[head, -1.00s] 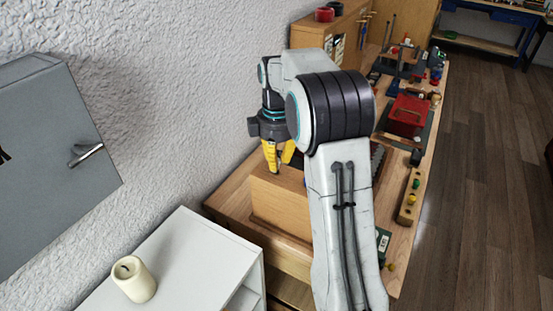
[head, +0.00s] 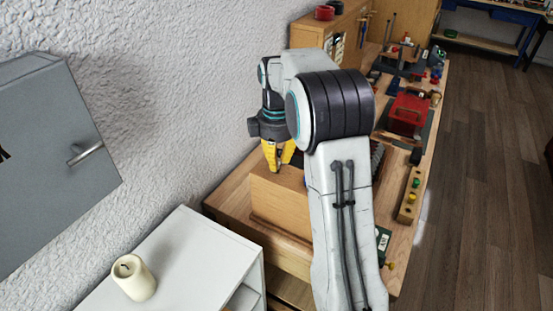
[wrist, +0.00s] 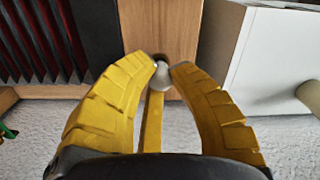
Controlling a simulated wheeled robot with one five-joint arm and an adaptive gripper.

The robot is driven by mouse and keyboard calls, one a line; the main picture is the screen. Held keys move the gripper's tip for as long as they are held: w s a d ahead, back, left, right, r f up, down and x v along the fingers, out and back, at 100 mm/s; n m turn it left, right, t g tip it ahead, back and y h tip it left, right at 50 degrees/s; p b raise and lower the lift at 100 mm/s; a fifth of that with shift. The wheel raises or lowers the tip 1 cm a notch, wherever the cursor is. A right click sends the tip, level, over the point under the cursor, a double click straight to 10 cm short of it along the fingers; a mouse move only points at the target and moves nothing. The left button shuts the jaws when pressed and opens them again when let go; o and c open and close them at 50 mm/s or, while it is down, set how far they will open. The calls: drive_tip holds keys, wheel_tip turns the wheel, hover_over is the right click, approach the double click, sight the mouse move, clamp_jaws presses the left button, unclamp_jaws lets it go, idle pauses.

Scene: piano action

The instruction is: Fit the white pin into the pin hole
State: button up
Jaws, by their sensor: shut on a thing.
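The white pin (wrist: 161,78) shows in the wrist view between the tips of my yellow fingers. My gripper (wrist: 163,68) is shut on it. The pin's far end meets a dark round spot on the wooden block (wrist: 160,20), which looks like the pin hole; how deep the pin sits there cannot be told. In the head view my gripper (head: 274,169) points down at the top of the wooden block (head: 280,195), close to the wall. The pin is too small to make out there.
A dark red ribbed part (wrist: 40,40) lies beside the block. A white cabinet (head: 185,260) with a candle (head: 134,278) stands at the front left. A red tool (head: 409,108) and a strip with coloured knobs (head: 410,195) lie along the bench's right side.

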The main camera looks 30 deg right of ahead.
drive_tip(key=shift+f, duration=0.4)
idle(0.6)
drive_tip(key=o, duration=1.2)
drive_tip(key=shift+r, duration=0.15)
drive_tip(key=shift+r+p, duration=3.25)
drive_tip(key=shift+r, duration=0.4)
